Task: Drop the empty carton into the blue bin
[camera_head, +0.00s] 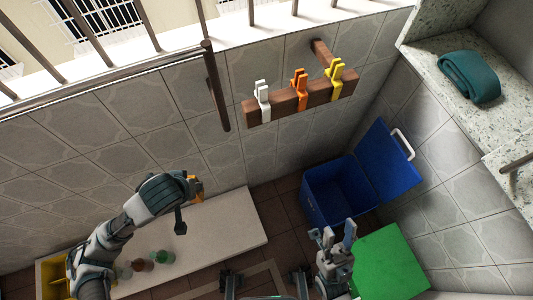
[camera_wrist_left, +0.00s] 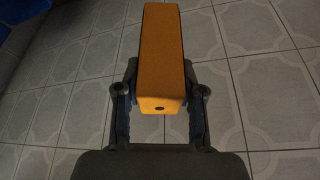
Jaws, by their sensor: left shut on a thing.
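The orange carton (camera_wrist_left: 162,60) is between the fingers of my left gripper (camera_wrist_left: 160,105) in the left wrist view, its long body pointing away from the wrist. In the head view, my left gripper (camera_head: 186,190) is over the white bench, with only a small orange part of the carton (camera_head: 197,186) showing past it. The blue bin (camera_head: 325,200) stands on the floor to the right, apart from the carton, with its lid (camera_head: 385,165) swung open. My right gripper (camera_head: 338,236) is in front of the bin, with its fingers apart and nothing between them.
A green box top (camera_head: 390,265) is right of my right gripper. The white bench (camera_head: 225,230) carries several small bottles (camera_head: 140,264) and a yellow crate (camera_head: 52,275). A wooden rack (camera_head: 285,105) with coloured clips is on the wall. A teal cloth (camera_head: 470,77) lies on the counter.

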